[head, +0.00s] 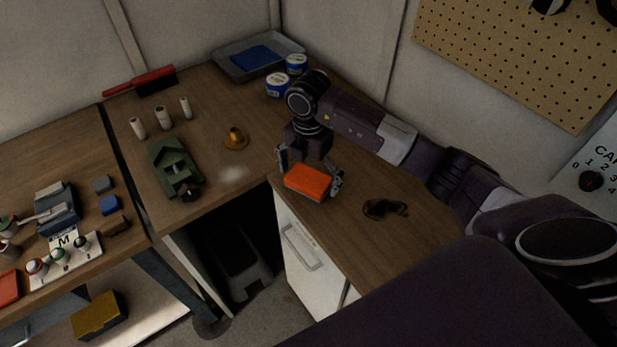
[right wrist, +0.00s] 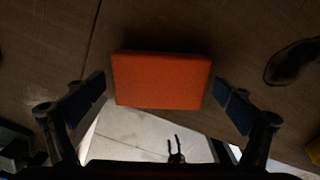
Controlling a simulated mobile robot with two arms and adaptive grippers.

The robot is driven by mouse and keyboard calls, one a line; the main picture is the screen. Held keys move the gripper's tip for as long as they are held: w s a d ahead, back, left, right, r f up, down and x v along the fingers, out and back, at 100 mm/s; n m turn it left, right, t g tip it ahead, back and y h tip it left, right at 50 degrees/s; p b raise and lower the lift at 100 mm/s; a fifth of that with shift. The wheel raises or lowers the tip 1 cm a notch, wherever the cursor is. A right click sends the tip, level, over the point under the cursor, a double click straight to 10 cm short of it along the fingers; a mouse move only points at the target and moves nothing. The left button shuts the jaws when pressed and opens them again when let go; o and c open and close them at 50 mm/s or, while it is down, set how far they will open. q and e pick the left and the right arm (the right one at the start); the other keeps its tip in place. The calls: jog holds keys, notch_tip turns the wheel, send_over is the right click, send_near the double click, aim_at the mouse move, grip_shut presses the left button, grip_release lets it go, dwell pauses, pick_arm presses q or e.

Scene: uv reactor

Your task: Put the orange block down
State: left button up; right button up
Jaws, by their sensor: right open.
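The orange block (head: 308,182) is at the front left edge of the wooden counter with the white drawers below. My right gripper (head: 310,178) is above it, with one finger on each side. In the right wrist view the orange block (right wrist: 161,80) lies between the open fingers, with a gap on both sides. Its near side shows against the pale drawer front, so it seems to be at or slightly over the edge. Whether its whole underside rests on the wood is hidden. My left gripper is not in view.
A dark object (head: 385,208) lies on the counter to the right. A brass-coloured piece (head: 236,139) and a green model (head: 174,167) stand to the left. A grey tray (head: 232,69) and blue-white tubs (head: 278,85) are at the back. The counter front drops to the floor.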

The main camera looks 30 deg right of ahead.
aim_at(308, 179)
jog(key=shift+r, duration=0.6)
notch_tip(308, 179, up, 11)
jog(key=b, duration=0.2)
